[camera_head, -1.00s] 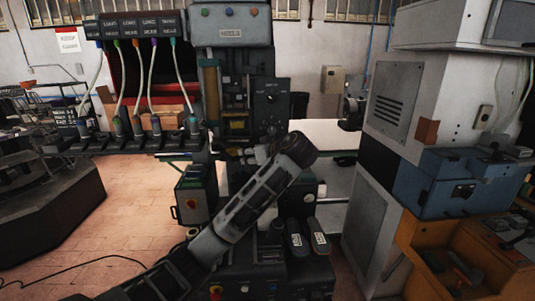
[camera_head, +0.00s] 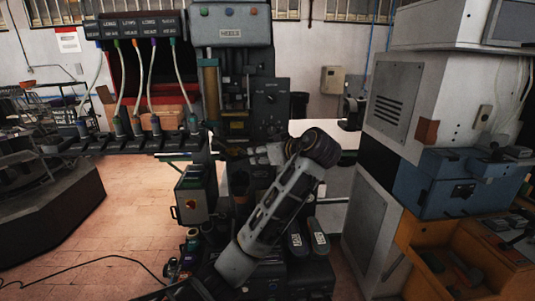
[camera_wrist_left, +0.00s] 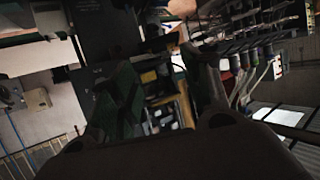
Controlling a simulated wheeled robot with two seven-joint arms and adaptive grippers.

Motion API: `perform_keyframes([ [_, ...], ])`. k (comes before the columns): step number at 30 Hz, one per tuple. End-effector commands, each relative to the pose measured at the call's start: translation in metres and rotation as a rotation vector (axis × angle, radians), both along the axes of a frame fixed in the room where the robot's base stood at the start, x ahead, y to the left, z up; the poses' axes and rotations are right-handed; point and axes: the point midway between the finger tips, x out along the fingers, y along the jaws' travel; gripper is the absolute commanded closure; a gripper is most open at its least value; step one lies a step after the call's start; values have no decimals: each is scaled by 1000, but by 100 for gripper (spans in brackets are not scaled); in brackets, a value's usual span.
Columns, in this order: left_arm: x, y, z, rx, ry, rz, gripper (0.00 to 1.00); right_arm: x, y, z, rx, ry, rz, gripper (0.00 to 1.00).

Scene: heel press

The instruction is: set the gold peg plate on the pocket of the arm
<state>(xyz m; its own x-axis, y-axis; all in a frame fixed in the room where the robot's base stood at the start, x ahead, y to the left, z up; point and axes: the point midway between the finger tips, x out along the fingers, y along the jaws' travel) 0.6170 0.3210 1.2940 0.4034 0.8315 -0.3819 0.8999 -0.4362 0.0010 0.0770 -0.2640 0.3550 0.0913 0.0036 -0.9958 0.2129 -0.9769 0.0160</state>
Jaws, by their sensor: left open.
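My left arm rises from the bottom of the head view and bends back at the elbow. The pocket of the arm cannot be made out. My right gripper is in neither view.
A dark rail (camera_head: 130,145) with several hoses stands left of the press. A tall grey cabinet (camera_head: 400,110) and blue box (camera_head: 455,183) stand right. Tiled floor lies open at left.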

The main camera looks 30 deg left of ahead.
Motion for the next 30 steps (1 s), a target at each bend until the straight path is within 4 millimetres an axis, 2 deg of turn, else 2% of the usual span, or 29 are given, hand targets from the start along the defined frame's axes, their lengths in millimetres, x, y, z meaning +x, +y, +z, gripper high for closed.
perform_keyframes([
  [10,-8,-16,7,-2,1,-1,52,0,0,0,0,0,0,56],
  [30,-9,-18,8,-1,0,0,52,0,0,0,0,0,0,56],
])
